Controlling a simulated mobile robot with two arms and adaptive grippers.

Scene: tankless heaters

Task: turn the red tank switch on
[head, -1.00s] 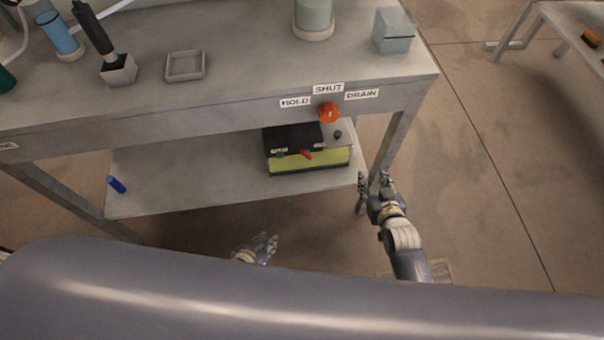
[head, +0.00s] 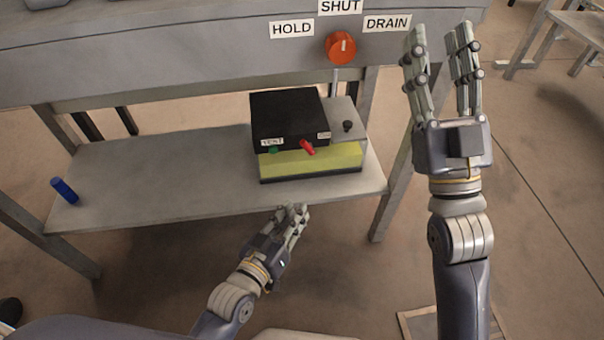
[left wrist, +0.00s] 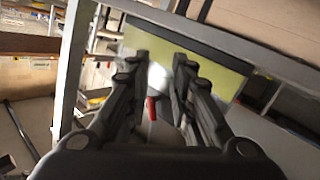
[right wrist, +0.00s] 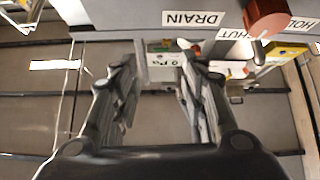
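A small red switch (head: 307,147) sticks out from the front of a black-topped box with a yellow lower part (head: 310,162) on the lower shelf. A green switch (head: 273,150) sits to its left, under a small white label. My left gripper (head: 293,210) is low in front of the shelf edge, below and apart from the box. In the left wrist view its fingers (left wrist: 161,56) are spread, with a red piece (left wrist: 151,108) visible between them; I cannot tell whether that is the switch. My right gripper (head: 440,30) is raised, open and empty, right of the bench's orange knob (head: 340,48).
The knob sits among HOLD, SHUT and DRAIN labels on the bench front. A bench leg (head: 398,170) is between the box and my right arm. The shelf's middle is clear.

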